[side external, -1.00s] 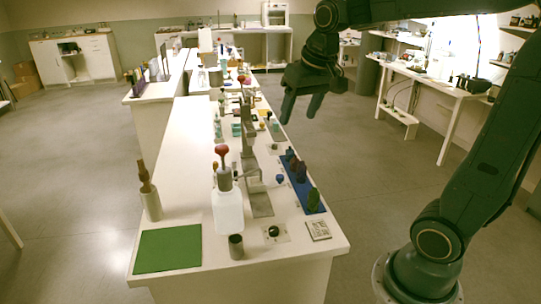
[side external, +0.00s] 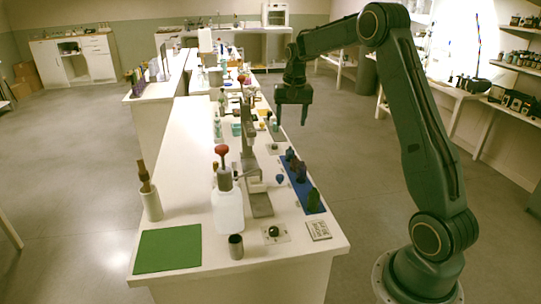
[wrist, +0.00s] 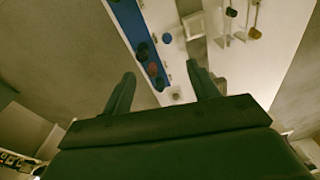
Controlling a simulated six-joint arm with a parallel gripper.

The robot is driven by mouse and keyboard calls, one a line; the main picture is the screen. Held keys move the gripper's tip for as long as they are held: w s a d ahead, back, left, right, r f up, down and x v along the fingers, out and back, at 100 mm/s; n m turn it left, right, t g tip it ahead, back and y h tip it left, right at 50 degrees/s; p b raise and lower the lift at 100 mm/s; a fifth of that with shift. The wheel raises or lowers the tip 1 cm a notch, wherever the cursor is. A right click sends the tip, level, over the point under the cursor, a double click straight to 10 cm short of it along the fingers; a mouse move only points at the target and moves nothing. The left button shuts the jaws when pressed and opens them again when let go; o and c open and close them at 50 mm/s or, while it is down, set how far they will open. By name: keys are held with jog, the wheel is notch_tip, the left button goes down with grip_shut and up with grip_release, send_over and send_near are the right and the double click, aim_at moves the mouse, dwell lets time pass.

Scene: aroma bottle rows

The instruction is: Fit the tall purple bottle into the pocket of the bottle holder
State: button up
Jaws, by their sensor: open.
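The bottle holder looks to be the long blue strip (side external: 308,189) at the right edge of the near counter; it also shows in the wrist view (wrist: 125,20). A dark, purplish bottle (side external: 301,172) stands on it, likely the tall purple one, but its colour is hard to tell. The pocket cannot be made out. My gripper (side external: 291,119) is open and empty, fingers down, above and beyond the holder. In the wrist view its fingers (wrist: 160,72) are spread apart.
Left of the holder are a small blue item (side external: 280,179), a grey stand (side external: 248,160) and a white bottle with a red knob (side external: 228,208). A green mat (side external: 167,249), a grey cup (side external: 236,247) and a labelled tile (side external: 318,230) lie nearer.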

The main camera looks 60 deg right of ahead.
aim_at(302, 168)
jog(key=d+f+m+g, duration=0.1)
jog(key=d+f+m, duration=0.1)
jog(key=d+f, duration=0.8)
jog(key=shift+f+m+y, duration=0.3)
jog(key=shift+f, duration=0.05)
notch_tip(302, 168, down, 9)
jog(key=shift+r, duration=0.2)
jog(key=shift+f, duration=0.1)
jog(key=shift+f, duration=2.5)
jog(key=shift+c, duration=0.4)
jog(key=c, duration=1)
